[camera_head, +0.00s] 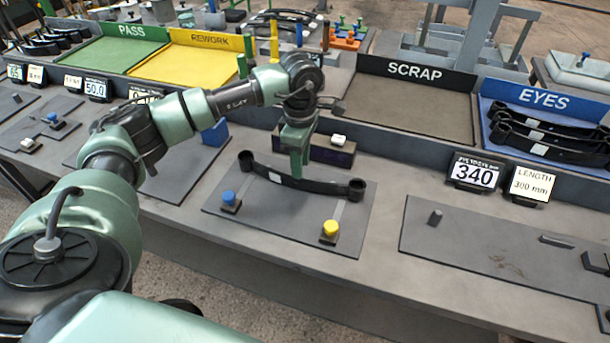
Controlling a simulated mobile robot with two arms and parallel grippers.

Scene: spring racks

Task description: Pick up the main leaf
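The main leaf (325,186) is a dark curved bar with a rolled eye at each end. It lies across a grey fixture plate (276,217) in the middle of the bench. My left gripper (297,170) points down at the leaf's middle. Its green fingers reach the leaf, but whether they are closed around it cannot be made out. A white label shows on the leaf left of the fingers. My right gripper is not in view.
A blue knob (229,197) and a yellow knob (330,228) stand on the plate's front part. Behind are a green PASS tray (105,52), a yellow REWORK tray (185,66), a SCRAP tray (415,104) and a blue EYES bin (545,100) holding several leaves. A grey plate (490,247) lies right.

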